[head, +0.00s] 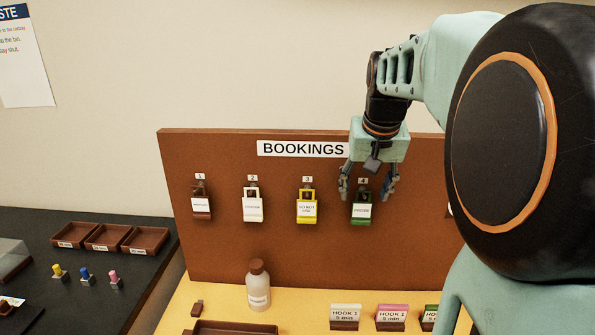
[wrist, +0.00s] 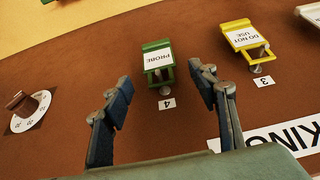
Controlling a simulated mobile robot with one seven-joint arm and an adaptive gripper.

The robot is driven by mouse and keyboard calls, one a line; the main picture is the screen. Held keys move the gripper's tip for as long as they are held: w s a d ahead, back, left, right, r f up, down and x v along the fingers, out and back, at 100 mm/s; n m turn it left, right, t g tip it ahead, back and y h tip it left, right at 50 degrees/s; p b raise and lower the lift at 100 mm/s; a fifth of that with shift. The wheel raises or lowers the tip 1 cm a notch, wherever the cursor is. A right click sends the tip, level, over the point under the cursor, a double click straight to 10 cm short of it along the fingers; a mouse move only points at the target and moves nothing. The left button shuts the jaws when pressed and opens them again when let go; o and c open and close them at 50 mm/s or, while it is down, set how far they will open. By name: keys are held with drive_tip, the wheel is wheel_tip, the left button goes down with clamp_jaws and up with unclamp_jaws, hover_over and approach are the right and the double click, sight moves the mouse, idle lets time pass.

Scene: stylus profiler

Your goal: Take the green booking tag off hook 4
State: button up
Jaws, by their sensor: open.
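The green booking tag (head: 361,209) hangs on hook 4 of the brown bookings board (head: 240,250), under the small "4" label. In the wrist view the green tag (wrist: 157,60), with a white label reading PROBE, hangs on a small grey hook peg (wrist: 165,90). My gripper (head: 368,198) is open in front of the board around hook 4. In the wrist view my gripper (wrist: 160,78) has one finger on each side of the tag's top, with clear gaps. The fingers do not visibly touch the tag.
A yellow tag (head: 306,207) hangs on hook 3, a white tag (head: 253,206) on hook 2 and a brown tag (head: 201,204) on hook 1. A round dial (wrist: 27,110) is on the board beyond hook 4. A bottle (head: 258,287) stands on the yellow table below.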

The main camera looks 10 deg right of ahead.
sight(364, 194)
drive_tip(key=shift+x, duration=1.95)
drive_tip(key=shift+c, duration=0.6)
clamp_jaws()
drive_tip(key=shift+r, duration=0.25)
drive_tip(key=shift+r+p, duration=0.3)
drive_tip(key=shift+p, duration=0.1)
